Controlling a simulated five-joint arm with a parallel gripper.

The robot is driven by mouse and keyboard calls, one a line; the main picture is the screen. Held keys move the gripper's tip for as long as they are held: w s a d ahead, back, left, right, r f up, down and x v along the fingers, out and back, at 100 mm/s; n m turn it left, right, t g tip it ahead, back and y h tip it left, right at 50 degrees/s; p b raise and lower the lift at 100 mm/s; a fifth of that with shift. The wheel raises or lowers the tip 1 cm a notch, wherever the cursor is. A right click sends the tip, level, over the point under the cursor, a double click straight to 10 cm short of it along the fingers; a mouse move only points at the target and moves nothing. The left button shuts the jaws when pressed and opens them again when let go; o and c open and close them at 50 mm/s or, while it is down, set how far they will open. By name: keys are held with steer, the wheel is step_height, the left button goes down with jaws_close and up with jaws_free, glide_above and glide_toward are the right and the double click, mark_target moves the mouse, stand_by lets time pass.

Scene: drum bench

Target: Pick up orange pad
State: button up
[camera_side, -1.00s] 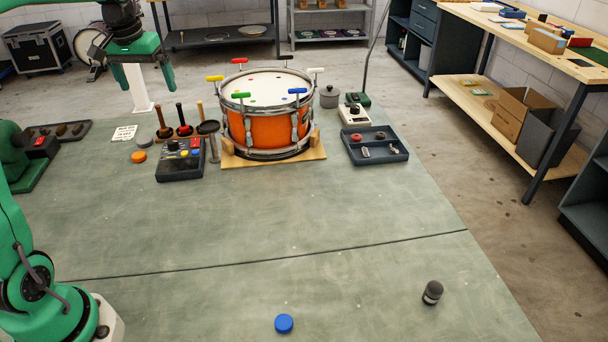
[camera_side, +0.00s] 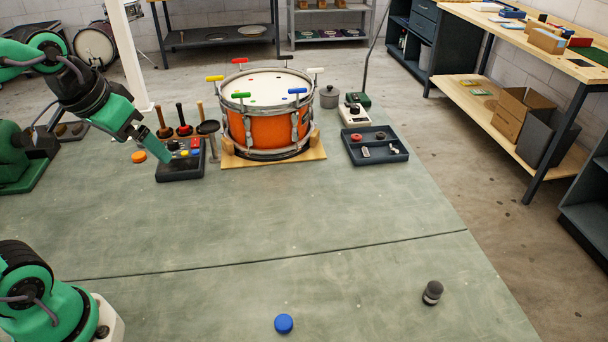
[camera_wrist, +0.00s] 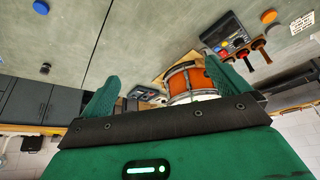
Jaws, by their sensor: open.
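The orange pad (camera_side: 138,157) is a small round disc lying flat on the green bench, left of the dark control box (camera_side: 180,173). In the wrist view the orange pad (camera_wrist: 268,16) is near the top right, outside the space between the fingers. My gripper (camera_side: 152,152) is in the air in the side view, tilted down, with a green finger in front of the control box's left part. In the wrist view my gripper's fingers (camera_wrist: 163,78) are spread apart with nothing between them. Nothing shows as touching the pad.
Beaters in a row (camera_side: 183,120) stand behind the control box. An orange drum (camera_side: 262,132) sits on a wooden base to the right, with a dark parts tray (camera_side: 395,154) beyond. A blue pad (camera_side: 284,323) and a dark cylinder (camera_side: 432,292) lie at the front. The middle bench is clear.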

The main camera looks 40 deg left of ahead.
steer(key=shift+m+t, duration=0.3)
steer(key=shift+m, duration=0.2)
steer(key=s+d+f, duration=0.2)
steer(key=s, duration=0.1)
steer(key=shift+s+f, duration=0.15)
steer(key=c, duration=0.8)
steer(key=shift+o, duration=0.2)
